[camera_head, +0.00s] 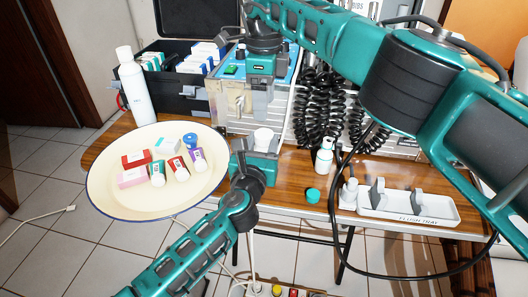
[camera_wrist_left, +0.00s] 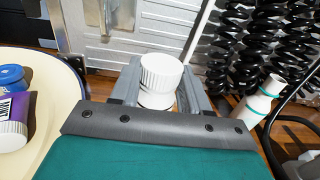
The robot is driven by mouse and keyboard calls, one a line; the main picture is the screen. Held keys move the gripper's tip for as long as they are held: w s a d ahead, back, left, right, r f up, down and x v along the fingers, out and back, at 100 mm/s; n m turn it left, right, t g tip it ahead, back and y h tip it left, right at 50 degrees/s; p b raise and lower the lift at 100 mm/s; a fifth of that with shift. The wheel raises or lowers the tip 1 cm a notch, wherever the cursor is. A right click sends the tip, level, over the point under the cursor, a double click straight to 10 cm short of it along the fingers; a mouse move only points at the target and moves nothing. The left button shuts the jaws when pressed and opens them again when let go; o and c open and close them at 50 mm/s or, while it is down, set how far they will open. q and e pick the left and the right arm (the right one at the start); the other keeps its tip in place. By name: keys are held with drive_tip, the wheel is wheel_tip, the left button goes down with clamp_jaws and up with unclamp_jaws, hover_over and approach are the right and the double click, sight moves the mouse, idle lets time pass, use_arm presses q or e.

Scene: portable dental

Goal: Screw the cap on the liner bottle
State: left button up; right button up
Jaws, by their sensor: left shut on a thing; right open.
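My left gripper (camera_head: 262,150) is shut on a small white bottle (camera_wrist_left: 155,101) near the table's front edge. A white ridged cap (camera_wrist_left: 161,72) sits at the top of this bottle, and it also shows in the head view (camera_head: 263,134). I cannot tell whether the cap is screwed tight. The fingers and gripper body hide the lower part of the bottle. My right gripper (camera_head: 261,103) is open and points down, above and behind the cap, apart from it.
A cream plate (camera_head: 108,203) with several small tubes and boxes is left of the left gripper. A white bottle with teal bands (camera_head: 324,156), a teal cap (camera_head: 313,195) and a white tray (camera_head: 400,212) are to the right. Black coiled hoses (camera_head: 318,105) hang behind.

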sight(264, 134)
drive_tip(key=shift+f, duration=0.1)
idle(0.7)
drive_tip(key=shift+f, duration=3.95)
drive_tip(key=shift+c, duration=0.2)
drive_tip(key=c, duration=1)
drive_tip(key=o, duration=1.1)
drive_tip(key=shift+r, duration=4.05)
drive_tip(key=shift+c, duration=0.3)
